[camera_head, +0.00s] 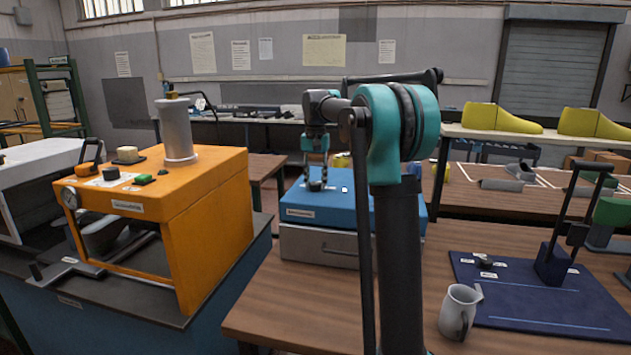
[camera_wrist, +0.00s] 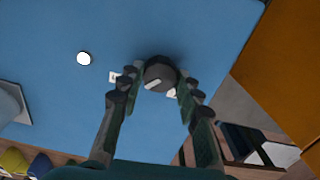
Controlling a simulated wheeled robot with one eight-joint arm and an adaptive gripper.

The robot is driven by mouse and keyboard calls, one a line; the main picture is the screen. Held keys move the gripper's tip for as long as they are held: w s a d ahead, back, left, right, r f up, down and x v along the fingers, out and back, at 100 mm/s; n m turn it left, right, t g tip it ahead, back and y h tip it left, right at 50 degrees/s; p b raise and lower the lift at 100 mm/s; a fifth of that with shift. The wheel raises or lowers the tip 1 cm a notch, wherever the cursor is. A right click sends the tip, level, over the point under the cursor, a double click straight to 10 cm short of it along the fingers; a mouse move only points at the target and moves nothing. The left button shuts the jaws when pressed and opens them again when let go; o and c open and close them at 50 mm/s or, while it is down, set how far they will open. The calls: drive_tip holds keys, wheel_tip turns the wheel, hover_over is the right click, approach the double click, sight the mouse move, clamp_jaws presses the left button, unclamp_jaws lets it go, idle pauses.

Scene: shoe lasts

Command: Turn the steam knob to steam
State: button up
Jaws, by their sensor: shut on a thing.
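The steam knob (camera_wrist: 159,72) is a dark round knob with a pale pointer mark, on the top of a blue box (camera_wrist: 60,45). Small white labels sit beside it, too small to read. In the wrist view the pointer slants toward the lower left. My gripper (camera_wrist: 158,80) points down with its two fingers on either side of the knob, shut on it.
A white round button (camera_wrist: 84,58) is on the box top, left of the knob. A grey drawer unit (camera_head: 325,246) is under the box. An orange machine (camera_head: 215,215) stands at left. A pitcher (camera_head: 458,312) and a dark blue mat (camera_head: 540,315) are at right.

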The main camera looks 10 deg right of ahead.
sight(316, 183)
drive_tip(key=shift+m, duration=0.5)
drive_tip(key=o, duration=1.2)
drive_tip(key=shift+c, duration=0.2)
wheel_tip(316, 183, up, 12)
